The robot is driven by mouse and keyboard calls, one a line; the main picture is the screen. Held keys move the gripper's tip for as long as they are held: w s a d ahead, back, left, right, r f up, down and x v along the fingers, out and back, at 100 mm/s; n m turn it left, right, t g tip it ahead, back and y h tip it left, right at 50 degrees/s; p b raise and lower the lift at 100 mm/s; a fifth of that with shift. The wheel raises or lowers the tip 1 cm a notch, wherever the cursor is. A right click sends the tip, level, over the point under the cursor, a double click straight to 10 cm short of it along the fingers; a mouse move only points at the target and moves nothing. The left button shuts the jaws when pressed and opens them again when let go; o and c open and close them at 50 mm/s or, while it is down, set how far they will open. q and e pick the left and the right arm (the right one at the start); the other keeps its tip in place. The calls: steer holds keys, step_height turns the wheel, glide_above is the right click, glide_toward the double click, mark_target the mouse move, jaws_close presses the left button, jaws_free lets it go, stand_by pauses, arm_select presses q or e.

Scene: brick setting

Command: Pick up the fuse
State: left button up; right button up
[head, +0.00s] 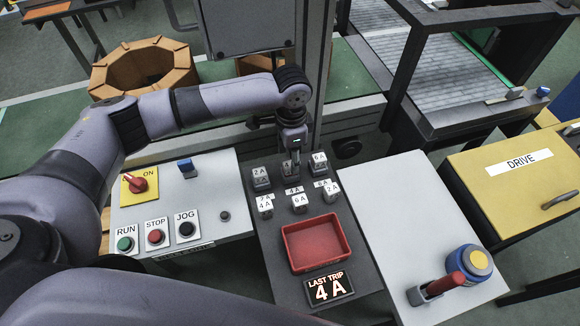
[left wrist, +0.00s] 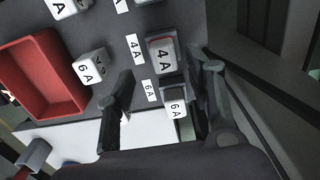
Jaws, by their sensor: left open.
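The dark panel (head: 268,250) carries several small grey fuse blocks with white labels. The back row reads 2A (head: 261,179), 4A (head: 288,169) and 6A (head: 319,161). The front row reads 4A (head: 265,205), 6A (head: 299,203) and 2A (head: 332,192). A lit sign (head: 328,290) reads "LAST TRIP 4 A". My left gripper (head: 293,150) is open, pointing down over the back row's middle block and partly hiding it. In the left wrist view its fingers (left wrist: 162,85) stand apart, with the 4A block (left wrist: 163,55) just beyond and the 6A block (left wrist: 175,104) between them. My right gripper is not in view.
An empty red tray (head: 316,243) sits in front of the fuses. A switch panel (head: 195,205) lies left; a plate with a red-handled lever (head: 436,287) lies right. A yellow DRIVE cabinet (head: 525,190) stands at the far right. A post (head: 316,70) rises behind the fuses.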

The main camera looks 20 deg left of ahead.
arm_select(q)
steer(key=shift+f, duration=0.5)
steer(key=f, duration=0.2)
steer(key=f+p, duration=0.1)
steer(key=f, duration=0.1)
steer(key=shift+w+a+f, duration=0.2)
steer(key=shift+f, duration=0.1)
jaws_close()
